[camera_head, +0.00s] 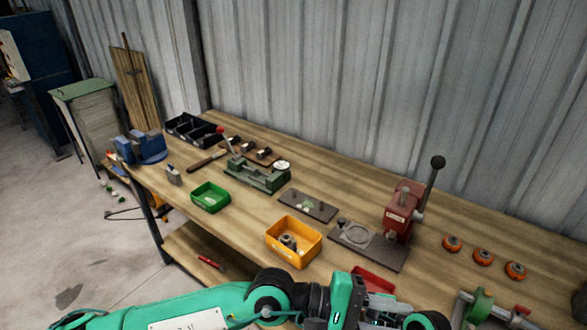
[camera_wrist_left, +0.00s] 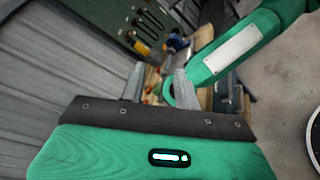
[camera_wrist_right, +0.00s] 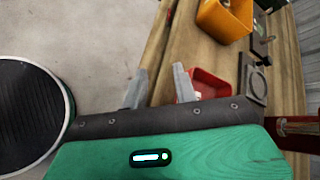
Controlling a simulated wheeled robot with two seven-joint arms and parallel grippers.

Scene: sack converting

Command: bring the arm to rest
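My left arm crosses the bottom of the head view from the left; its far end (camera_head: 345,300) is in front of the bench, and I cannot make out its fingertips clearly there. In the left wrist view my left gripper (camera_wrist_left: 158,78) has its two fingers apart with nothing held between them. A green arm link of mine with a white plate lies close beyond these fingers. In the right wrist view my right gripper (camera_wrist_right: 160,78) is open and empty, near the bench's front edge. A red tray (camera_wrist_right: 212,86) lies beyond its right finger. My right gripper is not clearly seen in the head view.
The wooden bench (camera_head: 345,215) runs along a corrugated wall. It carries an orange bin (camera_head: 280,257), a green bin (camera_head: 210,208), a red press (camera_head: 402,203), a blue vise (camera_head: 147,150) and several orange-and-black round parts. A green-topped cabinet (camera_head: 85,95) stands left. The floor at left is mostly clear.

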